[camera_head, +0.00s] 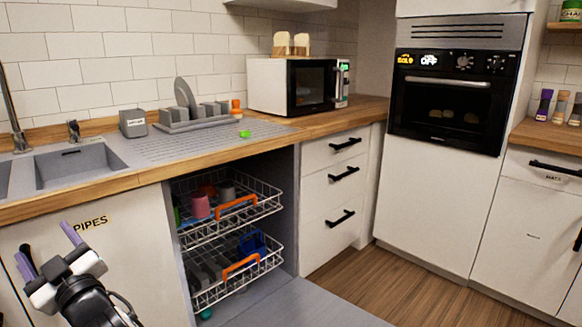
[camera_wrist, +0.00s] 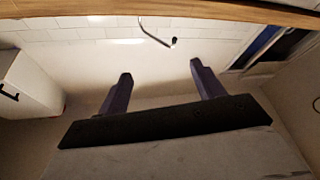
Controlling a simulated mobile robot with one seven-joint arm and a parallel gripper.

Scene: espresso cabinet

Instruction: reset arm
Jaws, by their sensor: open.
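My gripper (camera_head: 43,240) is at the lower left of the head view, in front of the white cabinet door labelled "PIPES" (camera_head: 40,250) under the sink. Its two purple-grey fingers are spread apart and point up and to the left. In the wrist view my gripper (camera_wrist: 160,68) shows both fingers wide apart with nothing between them. Part of my arm below it runs out of the picture.
The open dishwasher has two racks (camera_head: 235,210) with cups and dishes, and its door (camera_head: 310,305) is lowered into the floor space. The sink (camera_head: 80,160), wooden counter edge (camera_head: 100,187), drying rack (camera_head: 185,122), microwave (camera_head: 298,85) and oven (camera_head: 455,97) stand around. Floor at right is clear.

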